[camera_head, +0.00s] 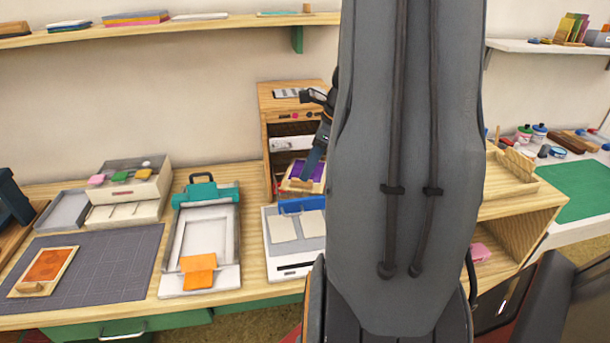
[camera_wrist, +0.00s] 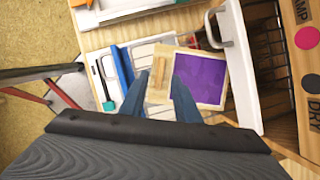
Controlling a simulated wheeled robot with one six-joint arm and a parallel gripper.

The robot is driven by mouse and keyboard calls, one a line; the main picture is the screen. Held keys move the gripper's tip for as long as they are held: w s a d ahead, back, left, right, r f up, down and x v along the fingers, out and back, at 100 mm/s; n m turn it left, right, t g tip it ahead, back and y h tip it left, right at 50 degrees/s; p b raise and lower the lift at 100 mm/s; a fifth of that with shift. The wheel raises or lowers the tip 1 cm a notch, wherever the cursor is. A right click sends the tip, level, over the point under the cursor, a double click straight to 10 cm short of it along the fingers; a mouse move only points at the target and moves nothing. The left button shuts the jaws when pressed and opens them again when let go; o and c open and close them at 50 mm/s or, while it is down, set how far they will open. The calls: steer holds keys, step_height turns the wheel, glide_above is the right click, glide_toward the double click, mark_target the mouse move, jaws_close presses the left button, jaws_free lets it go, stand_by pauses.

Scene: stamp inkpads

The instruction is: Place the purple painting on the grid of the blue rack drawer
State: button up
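The purple painting (camera_wrist: 200,80) lies on a pale wooden board with a raised wooden block along one edge. It also shows in the head view (camera_head: 308,170), in front of the wooden cabinet. My gripper (camera_wrist: 160,80) has its two blue-grey fingers on either side of that block and appears shut on it. In the head view my gripper (camera_head: 313,163) reaches down to the board. The wooden cabinet (camera_head: 292,103) behind has white drawer fronts, one seen close in the wrist view (camera_wrist: 240,62). I cannot make out which drawer is the blue rack's.
A white press with a blue hinge (camera_head: 292,208) stands just in front, with pale sheets on it. A teal-hinged press (camera_head: 205,230) is to its left. An orange painting (camera_head: 45,268) lies on a dark mat (camera_head: 110,265). My arm hides much of the middle.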

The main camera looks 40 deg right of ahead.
steer(key=v, duration=0.9)
steer(key=s+a+f+n+g+h, duration=0.1)
steer(key=a+f+n, duration=0.2)
steer(key=a+n, duration=0.6)
steer(key=s+a+f+n+g, duration=0.1)
steer(key=a+f+n, duration=0.3)
steer(key=a+n, duration=0.6)
steer(key=s+a+f+n+h, duration=0.1)
steer(key=a+f+n, duration=0.3)
steer(key=a+n, duration=0.6)
steer(key=shift+s+a+g+h+b, duration=0.3)
steer(key=shift+s+a+g+b, duration=0.15)
steer(key=shift+a, duration=0.4)
steer(key=shift+w, duration=0.1)
steer(key=shift+c, duration=0.2)
